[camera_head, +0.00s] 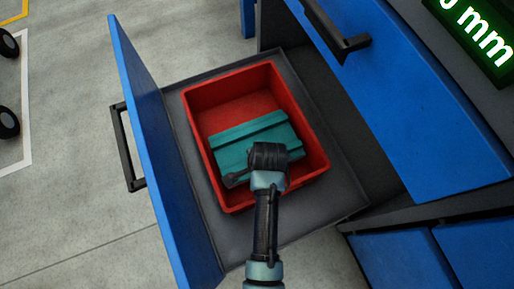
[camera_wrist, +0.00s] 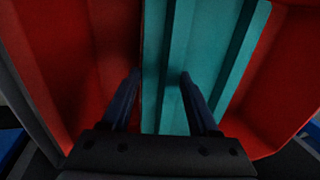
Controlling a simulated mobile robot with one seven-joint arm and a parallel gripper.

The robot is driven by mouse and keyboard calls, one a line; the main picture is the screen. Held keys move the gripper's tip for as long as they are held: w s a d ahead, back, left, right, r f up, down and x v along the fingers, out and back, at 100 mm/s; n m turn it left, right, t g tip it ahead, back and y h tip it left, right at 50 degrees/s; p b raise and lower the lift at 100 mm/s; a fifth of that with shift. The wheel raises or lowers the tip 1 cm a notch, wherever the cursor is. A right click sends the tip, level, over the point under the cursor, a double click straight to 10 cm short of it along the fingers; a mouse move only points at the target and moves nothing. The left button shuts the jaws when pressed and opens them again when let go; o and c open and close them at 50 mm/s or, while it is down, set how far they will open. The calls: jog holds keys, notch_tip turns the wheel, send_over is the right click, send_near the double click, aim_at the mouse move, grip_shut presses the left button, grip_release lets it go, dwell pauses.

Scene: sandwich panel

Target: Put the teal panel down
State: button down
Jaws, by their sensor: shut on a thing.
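The teal panel (camera_head: 253,135) is ribbed and lies inside the outline of the red bin (camera_head: 218,92) in the head view. My gripper (camera_head: 264,160) is over the panel's near right part and hides some of it. In the wrist view the panel (camera_wrist: 198,50) runs up between and beyond my gripper's fingers (camera_wrist: 160,88), with red bin walls on both sides. The gripper is shut on the panel. Whether the panel touches the bin floor cannot be told.
The bin stands in an open grey drawer (camera_head: 180,115) with a blue front (camera_head: 150,130) and black handle. A blue cabinet front (camera_head: 420,110) with a black handle (camera_head: 335,35) lies to the right. A lit display (camera_head: 480,35) is at top right.

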jog(key=x, duration=0.1)
jog(key=b+x, duration=0.1)
jog(key=shift+s+f, duration=0.15)
jog(key=shift+f, duration=0.3)
jog(key=shift+r, duration=0.1)
jog(key=shift+c, duration=0.7)
grip_release()
jog(key=p+v, duration=0.8)
jog(key=v, duration=0.4)
jog(key=shift+d, duration=0.1)
